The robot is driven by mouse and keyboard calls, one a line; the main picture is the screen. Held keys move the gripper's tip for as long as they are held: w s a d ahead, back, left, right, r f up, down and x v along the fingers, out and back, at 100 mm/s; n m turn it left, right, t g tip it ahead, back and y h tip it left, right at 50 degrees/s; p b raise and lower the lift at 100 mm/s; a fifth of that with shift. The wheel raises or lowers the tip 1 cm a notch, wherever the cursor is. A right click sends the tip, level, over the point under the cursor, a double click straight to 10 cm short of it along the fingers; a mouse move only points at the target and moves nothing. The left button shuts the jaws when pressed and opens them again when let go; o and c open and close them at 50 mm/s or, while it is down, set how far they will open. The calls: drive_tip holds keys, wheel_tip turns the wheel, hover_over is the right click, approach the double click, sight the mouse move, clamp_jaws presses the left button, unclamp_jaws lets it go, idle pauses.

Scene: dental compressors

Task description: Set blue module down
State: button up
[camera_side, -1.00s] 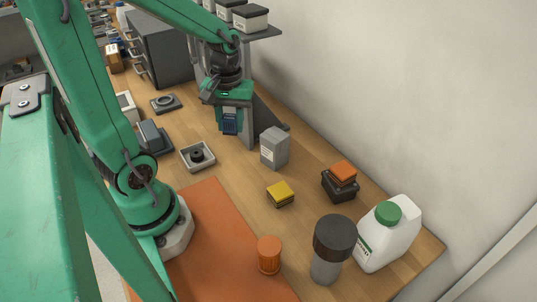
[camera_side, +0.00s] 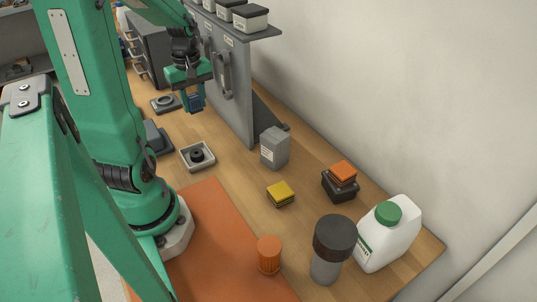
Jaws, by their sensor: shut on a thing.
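The blue module (camera_side: 194,102) is a small dark blue block. It hangs below my gripper (camera_side: 191,92), held between the fingers. My gripper is shut on it, above the work surface on the left side of the grey upright panel. A dark square piece with a round ring (camera_side: 166,104) lies on the table just left of the module in the picture. I cannot tell the exact height of the module above the table.
A light square tray with a black round part (camera_side: 197,157) sits in front. A grey box (camera_side: 274,147), a yellow block (camera_side: 280,194), an orange block on a black base (camera_side: 341,179), an orange cup (camera_side: 269,254), a dark-lidded jar (camera_side: 330,250) and a white jug (camera_side: 388,235) stand nearer. The grey panel (camera_side: 228,85) stands close right.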

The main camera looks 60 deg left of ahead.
hover_over(189, 132)
wheel_tip(189, 132, down, 3)
drive_tip(key=shift+f, duration=0.1)
drive_tip(key=shift+f, duration=0.1)
drive_tip(key=shift+f, duration=4.9)
drive_tip(key=shift+f, duration=0.15)
drive_tip(key=o, duration=1)
wheel_tip(189, 132, up, 12)
drive_tip(key=shift+r, duration=0.2)
